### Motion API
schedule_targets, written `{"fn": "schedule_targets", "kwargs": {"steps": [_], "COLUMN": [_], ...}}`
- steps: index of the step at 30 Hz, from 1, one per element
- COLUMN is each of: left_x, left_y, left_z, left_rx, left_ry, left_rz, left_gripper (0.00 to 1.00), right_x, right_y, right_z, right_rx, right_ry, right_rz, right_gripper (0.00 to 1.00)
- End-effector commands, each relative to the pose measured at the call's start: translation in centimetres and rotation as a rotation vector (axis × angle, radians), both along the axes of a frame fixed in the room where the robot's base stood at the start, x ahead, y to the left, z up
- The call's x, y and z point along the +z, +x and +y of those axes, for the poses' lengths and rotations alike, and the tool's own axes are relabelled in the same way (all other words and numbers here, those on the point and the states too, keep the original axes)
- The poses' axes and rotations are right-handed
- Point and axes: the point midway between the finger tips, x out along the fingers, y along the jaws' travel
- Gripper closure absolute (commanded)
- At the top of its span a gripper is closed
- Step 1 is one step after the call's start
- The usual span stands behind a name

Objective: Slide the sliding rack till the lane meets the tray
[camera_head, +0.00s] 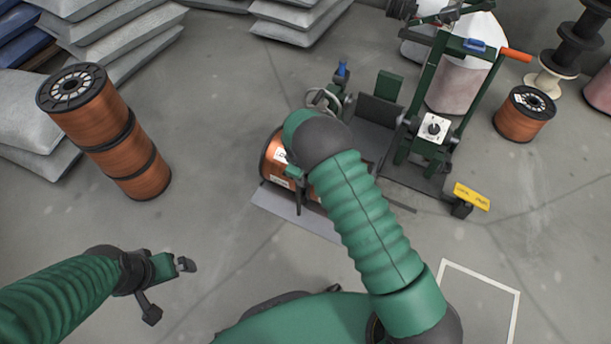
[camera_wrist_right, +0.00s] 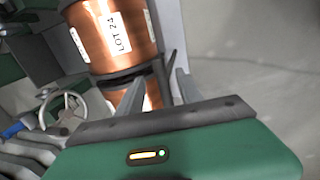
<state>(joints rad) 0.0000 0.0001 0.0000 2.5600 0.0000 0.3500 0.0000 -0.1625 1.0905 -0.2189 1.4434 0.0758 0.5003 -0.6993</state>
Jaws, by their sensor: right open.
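Copper spools (camera_head: 272,158) lie on their sides above a flat grey plate (camera_head: 290,212), left of the green machine (camera_head: 376,110). One spool carries a LOT 24 label in the right wrist view (camera_wrist_right: 104,30). My right arm hides much of them and of whatever carries them, so I cannot tell the sliding rack, lane and tray apart. My right gripper (camera_head: 297,192) is at the spools. In the wrist view its two fingers (camera_wrist_right: 160,95) are apart, with a dark flange and copper just beyond them. My left gripper (camera_head: 178,266) is over bare floor, its opening unclear.
A tall stack of copper spools (camera_head: 108,132) stands at left. Grey sacks (camera_head: 112,38) are piled behind it. A handwheel (camera_wrist_right: 62,108) shows in the wrist view. A single spool (camera_head: 523,114) stands at right. A white outline (camera_head: 482,272) marks the floor. The front-left floor is clear.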

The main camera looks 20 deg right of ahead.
Motion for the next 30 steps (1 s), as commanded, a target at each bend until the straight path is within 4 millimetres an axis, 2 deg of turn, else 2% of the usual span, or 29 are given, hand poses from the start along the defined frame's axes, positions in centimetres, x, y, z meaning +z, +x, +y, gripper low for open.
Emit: {"fn": "schedule_targets", "kwargs": {"steps": [1, 6, 9, 12, 30], "left_x": [1.7, 3.9, 4.7, 5.1, 5.2], "left_y": [0.0, 0.0, 0.0, 0.0, 0.0], "left_z": [0.0, 0.0, 0.0, 0.0, 0.0], "left_rx": [0.000, 0.000, 0.000, 0.000, 0.000], "left_ry": [0.000, 0.000, 0.000, 0.000, 0.000], "left_rz": [0.000, 0.000, 0.000, 0.000, 0.000], "left_gripper": [0.00, 0.00, 0.00, 0.00, 0.00], "right_x": [2.6, 7.3, 9.3, 10.5, 11.4], "right_y": [-0.1, -0.8, -1.1, -1.3, -1.6], "right_z": [0.3, 1.0, 1.4, 1.6, 1.7], "right_rx": [0.001, 0.001, 0.000, 0.001, -0.012], "right_ry": [0.000, 0.001, 0.001, 0.000, 0.006], "right_rz": [-0.002, -0.001, 0.001, 0.003, -0.001], "right_gripper": [0.57, 0.57, 0.57, 0.57, 0.57]}}
